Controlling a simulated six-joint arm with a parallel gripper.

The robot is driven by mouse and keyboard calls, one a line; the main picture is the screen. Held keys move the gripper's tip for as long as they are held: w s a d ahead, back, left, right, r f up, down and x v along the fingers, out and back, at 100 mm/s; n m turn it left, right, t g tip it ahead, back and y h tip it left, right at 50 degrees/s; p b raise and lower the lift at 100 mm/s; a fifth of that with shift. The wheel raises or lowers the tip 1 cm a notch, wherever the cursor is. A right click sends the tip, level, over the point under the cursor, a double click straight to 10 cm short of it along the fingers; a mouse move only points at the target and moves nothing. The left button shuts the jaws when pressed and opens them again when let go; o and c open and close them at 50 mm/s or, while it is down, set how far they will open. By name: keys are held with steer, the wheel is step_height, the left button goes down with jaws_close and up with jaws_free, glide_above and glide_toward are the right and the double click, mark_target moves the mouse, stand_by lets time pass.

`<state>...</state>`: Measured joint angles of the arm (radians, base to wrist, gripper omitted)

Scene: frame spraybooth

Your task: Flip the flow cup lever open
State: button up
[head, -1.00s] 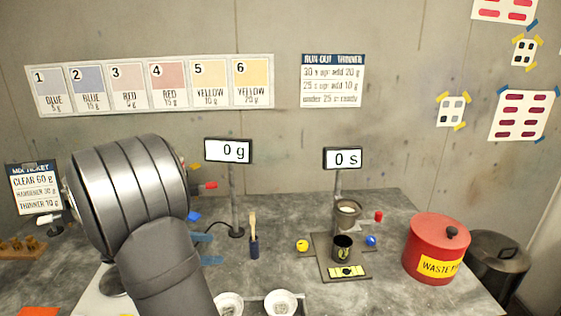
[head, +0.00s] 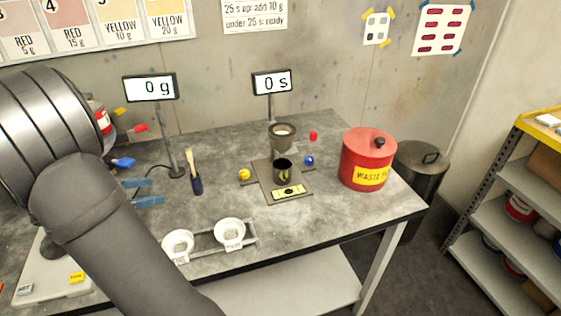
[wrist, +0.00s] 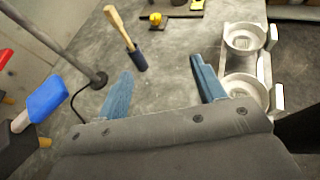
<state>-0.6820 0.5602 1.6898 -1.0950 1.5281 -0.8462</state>
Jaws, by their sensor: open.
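The flow cup (head: 282,134), a grey cup with pale contents, is held on a stand over a dark cup (head: 283,172) in the head view. Small red (head: 313,136), blue (head: 308,160) and yellow (head: 244,174) knobs sit around it; I cannot tell which belongs to the lever. The yellow knob also shows at the top of the wrist view (wrist: 155,19). My gripper (head: 146,193) has its blue fingers spread, left of the stand and apart from it. In the wrist view its fingers (wrist: 163,88) hold nothing.
A brush in a dark holder (head: 195,180) stands between my gripper and the stand. A rack with white cups (head: 230,234) is in front. A display pole (head: 167,140) is behind my gripper. A red waste can (head: 368,160) stands to the right.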

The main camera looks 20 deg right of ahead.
steer(key=shift+d, duration=0.2)
steer(key=c, duration=0.4)
steer(key=d, duration=0.1)
steer(key=d+g, duration=0.1)
steer(key=d, duration=0.1)
steer(key=d+m+g, duration=0.1)
steer(key=shift+w+d+f, duration=0.15)
steer(key=shift+w, duration=0.25)
jaws_close()
steer(key=s+d+r+m+t+y, duration=0.1)
steer(key=d+r+m+y, duration=0.2)
steer(key=d, duration=1.1)
steer(key=s+d+r+m+t+y, duration=0.1)
steer(key=d+r+m+y, duration=0.2)
steer(key=d, duration=1.2)
steer(key=d+r+m+t+y, duration=0.2)
steer(key=d+y, duration=0.6)
steer(key=d, duration=0.7)
steer(key=shift+s+r+m, duration=0.4)
steer(key=shift+r+m, duration=0.1)
steer(key=shift+m, duration=0.6)
